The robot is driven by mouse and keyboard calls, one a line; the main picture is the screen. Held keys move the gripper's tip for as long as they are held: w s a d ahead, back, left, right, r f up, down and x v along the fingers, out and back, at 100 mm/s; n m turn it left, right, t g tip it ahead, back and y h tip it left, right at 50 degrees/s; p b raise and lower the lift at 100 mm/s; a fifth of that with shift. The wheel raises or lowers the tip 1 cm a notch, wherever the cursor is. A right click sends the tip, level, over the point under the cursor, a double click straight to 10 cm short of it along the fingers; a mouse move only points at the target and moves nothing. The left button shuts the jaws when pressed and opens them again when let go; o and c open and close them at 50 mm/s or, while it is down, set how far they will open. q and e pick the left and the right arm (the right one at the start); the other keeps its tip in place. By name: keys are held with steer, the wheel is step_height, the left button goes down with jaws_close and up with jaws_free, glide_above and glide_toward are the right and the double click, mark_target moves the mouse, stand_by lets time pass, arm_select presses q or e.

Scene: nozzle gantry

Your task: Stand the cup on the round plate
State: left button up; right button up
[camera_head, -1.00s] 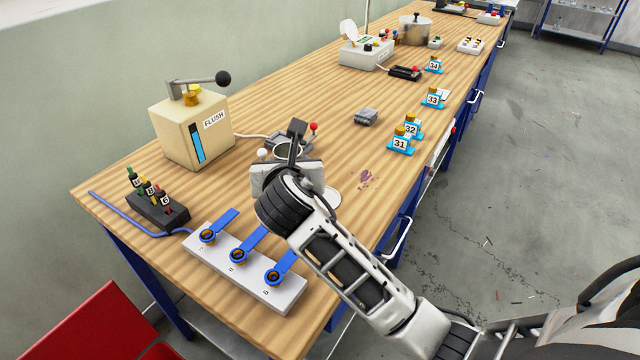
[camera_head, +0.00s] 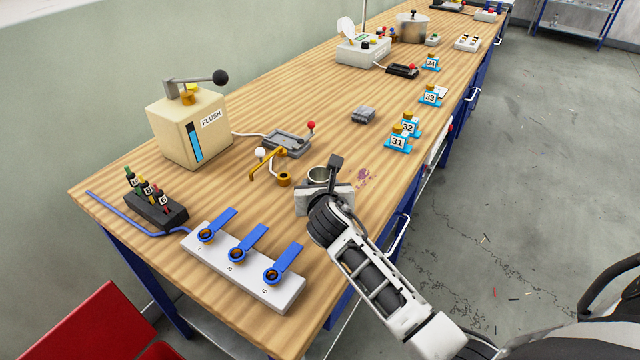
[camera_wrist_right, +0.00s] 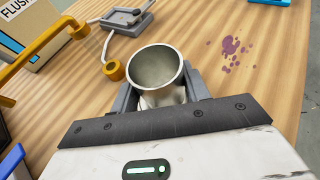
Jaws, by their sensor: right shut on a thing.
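My right gripper (camera_head: 320,182) is shut on the metal cup (camera_head: 319,174) over the near right part of the table. The cup also shows in the right wrist view (camera_wrist_right: 158,68), open end up, slightly tilted in the picture and empty inside, with a grey finger on each side. I cannot tell whether its base touches anything. The round plate is not clearly seen now; the gripper and cup cover the spot where a white disc showed earlier. My left gripper is not in view.
A brass bent pipe (camera_head: 266,160) and a grey tray (camera_head: 288,143) stand left of the cup. The white block with blue levers (camera_head: 243,268) is nearer. The FLUSH box (camera_head: 187,130) is behind left. Purple stains (camera_head: 364,177) mark the clear wood at right.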

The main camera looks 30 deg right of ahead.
steer(key=o, duration=1)
steer(key=shift+f, duration=0.1)
steer(key=shift+o, duration=0.2)
steer(key=shift+r, duration=0.2)
steer(key=v, duration=1.2)
